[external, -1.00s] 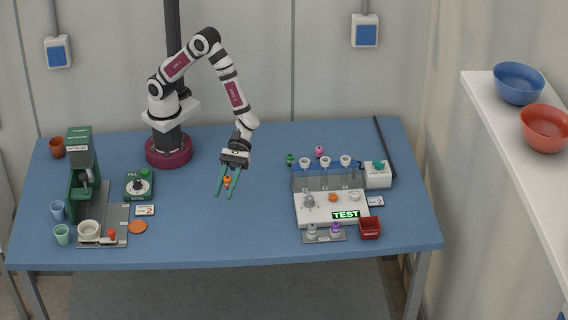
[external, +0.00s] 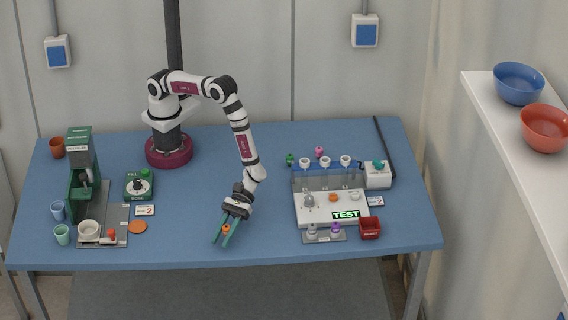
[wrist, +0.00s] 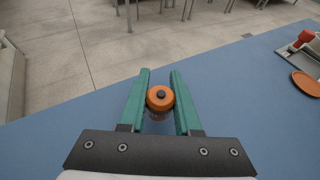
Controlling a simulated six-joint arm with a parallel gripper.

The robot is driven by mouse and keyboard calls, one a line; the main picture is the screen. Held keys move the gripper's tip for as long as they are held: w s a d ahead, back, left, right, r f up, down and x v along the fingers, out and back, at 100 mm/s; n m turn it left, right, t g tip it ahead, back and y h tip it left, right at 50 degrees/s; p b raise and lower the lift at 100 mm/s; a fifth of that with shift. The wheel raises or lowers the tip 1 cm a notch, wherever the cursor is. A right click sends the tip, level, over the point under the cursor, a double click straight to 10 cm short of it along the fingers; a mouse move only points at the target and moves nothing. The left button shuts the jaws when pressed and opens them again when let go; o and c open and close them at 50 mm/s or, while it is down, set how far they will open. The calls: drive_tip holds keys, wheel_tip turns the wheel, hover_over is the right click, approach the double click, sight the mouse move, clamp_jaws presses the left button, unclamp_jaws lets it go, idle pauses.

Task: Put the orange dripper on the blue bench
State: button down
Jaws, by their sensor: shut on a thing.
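The orange dripper (external: 226,229) is between the green fingers of my gripper (external: 225,232), near the front edge of the blue bench (external: 190,215). In the wrist view the dripper (wrist: 160,98) shows its round orange top with a dark knob, and my gripper's fingers (wrist: 160,95) are on both sides of it. The gripper is shut on the dripper. Whether its underside touches the bench (wrist: 75,135) is hard to tell.
A test station (external: 318,212) with several small droppers stands to the right, with a red bin (external: 370,228) at its front. A green machine (external: 82,180), cups and an orange disc (external: 138,227) are at the left. The bench around the gripper is clear.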

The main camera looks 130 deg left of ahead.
drive_tip(key=shift+f, duration=0.6)
drive_tip(key=shift+f, duration=0.15)
drive_tip(key=c, duration=0.6)
unclamp_jaws()
